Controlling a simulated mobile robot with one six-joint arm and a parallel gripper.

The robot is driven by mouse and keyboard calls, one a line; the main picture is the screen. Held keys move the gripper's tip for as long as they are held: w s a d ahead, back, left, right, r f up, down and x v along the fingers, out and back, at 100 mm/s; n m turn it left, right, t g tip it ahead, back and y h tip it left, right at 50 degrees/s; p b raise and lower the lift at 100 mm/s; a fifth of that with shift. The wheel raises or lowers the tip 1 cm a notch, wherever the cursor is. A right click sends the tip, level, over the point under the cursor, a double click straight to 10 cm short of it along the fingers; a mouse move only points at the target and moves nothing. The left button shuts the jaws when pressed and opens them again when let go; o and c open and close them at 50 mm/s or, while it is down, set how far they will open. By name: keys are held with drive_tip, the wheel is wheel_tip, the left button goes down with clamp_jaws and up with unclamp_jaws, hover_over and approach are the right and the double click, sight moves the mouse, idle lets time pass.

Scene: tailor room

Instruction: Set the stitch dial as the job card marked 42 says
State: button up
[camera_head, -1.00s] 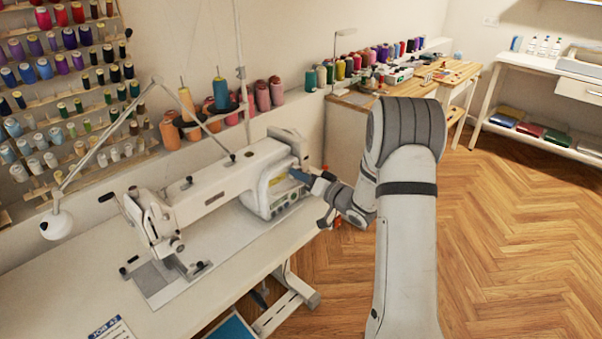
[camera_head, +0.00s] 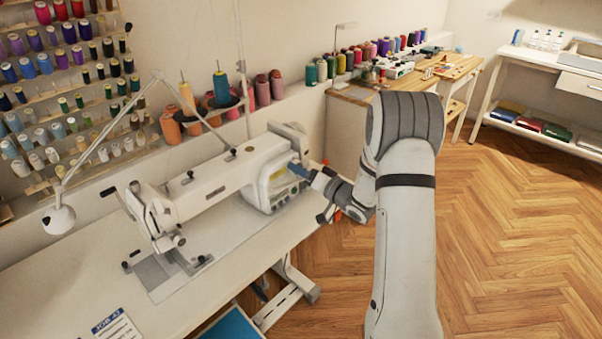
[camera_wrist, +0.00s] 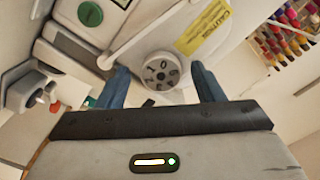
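The stitch dial (camera_wrist: 161,70) is a round light knob with dark numerals on the sewing machine's end face, seen in the wrist view. My gripper (camera_wrist: 158,68) has its two blue fingers apart, one on each side of the dial, with gaps showing. In the head view my gripper (camera_head: 299,170) reaches the right end of the white sewing machine (camera_head: 215,182); the dial is not clear there. The job card (camera_head: 116,327) reads JOB 42 and lies at the table's front edge. Its lower part is cut off and its smaller text is unreadable.
A green round button (camera_wrist: 90,14) and a yellow caution label (camera_wrist: 203,27) are near the dial. A lamp (camera_head: 58,219) stands left of the machine. Thread cones (camera_head: 262,90) stand behind it. The wooden floor (camera_head: 500,220) at the right is clear.

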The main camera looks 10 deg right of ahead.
drive_tip(key=shift+r, duration=0.1)
drive_tip(key=shift+d, duration=0.1)
drive_tip(key=v, duration=0.7)
drive_tip(key=shift+s, duration=0.3)
drive_tip(key=shift+d, duration=0.15)
